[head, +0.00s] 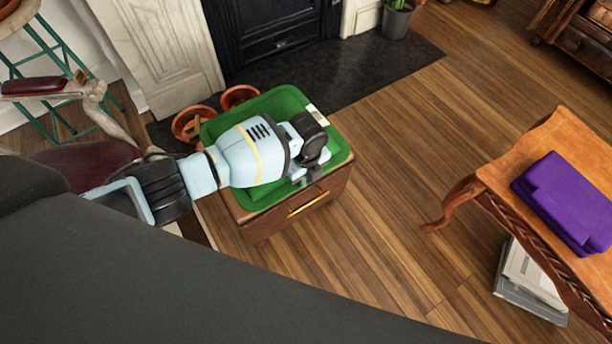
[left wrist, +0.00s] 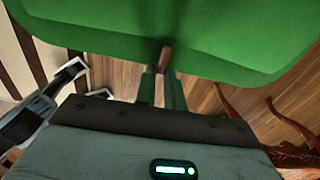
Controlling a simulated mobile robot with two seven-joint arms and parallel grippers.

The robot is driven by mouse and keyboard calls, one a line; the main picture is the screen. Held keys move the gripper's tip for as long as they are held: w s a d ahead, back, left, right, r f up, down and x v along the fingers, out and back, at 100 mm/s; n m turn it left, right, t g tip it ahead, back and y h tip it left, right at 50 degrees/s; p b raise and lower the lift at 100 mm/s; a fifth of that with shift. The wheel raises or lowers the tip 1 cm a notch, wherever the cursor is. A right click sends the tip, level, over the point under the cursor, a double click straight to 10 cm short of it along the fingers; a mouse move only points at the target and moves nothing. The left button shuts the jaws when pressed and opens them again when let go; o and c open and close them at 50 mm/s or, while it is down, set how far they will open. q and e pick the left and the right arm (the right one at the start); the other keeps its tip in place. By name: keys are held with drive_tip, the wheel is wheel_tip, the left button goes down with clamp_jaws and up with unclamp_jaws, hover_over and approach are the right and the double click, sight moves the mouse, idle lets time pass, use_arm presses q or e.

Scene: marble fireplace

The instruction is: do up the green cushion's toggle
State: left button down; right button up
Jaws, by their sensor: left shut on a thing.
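The green cushion (head: 275,105) lies on a small wooden cabinet in the head view, partly covered by my left arm. Its rounded edge fills the top of the left wrist view (left wrist: 90,35). The toggle (left wrist: 166,57) is a small brown peg at the cushion's edge. My left gripper (left wrist: 163,76) is shut on the toggle, its two fingers on either side of it. In the head view my left gripper (head: 310,172) is over the cushion's front right part and hides the toggle. My right gripper (left wrist: 97,78) shows at the left of the wrist view, empty with fingers apart.
The wooden cabinet (head: 331,188) has a brass drawer handle. Terracotta pots (head: 190,124) stand behind it, near the fireplace. A chair (head: 85,165) is at the left. A wooden table (head: 540,140) with a purple thing (head: 570,200) stands at the right. The floor between is clear.

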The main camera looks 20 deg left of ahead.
use_arm(q)
drive_tip(key=c, duration=1.8)
unclamp_jaws()
drive_tip(key=shift+o, duration=0.2)
wheel_tip(320, 180, up, 6)
drive_tip(key=shift+r+p, duration=0.25)
drive_tip(key=shift+p, duration=0.8)
drive_tip(key=shift+r, duration=0.7)
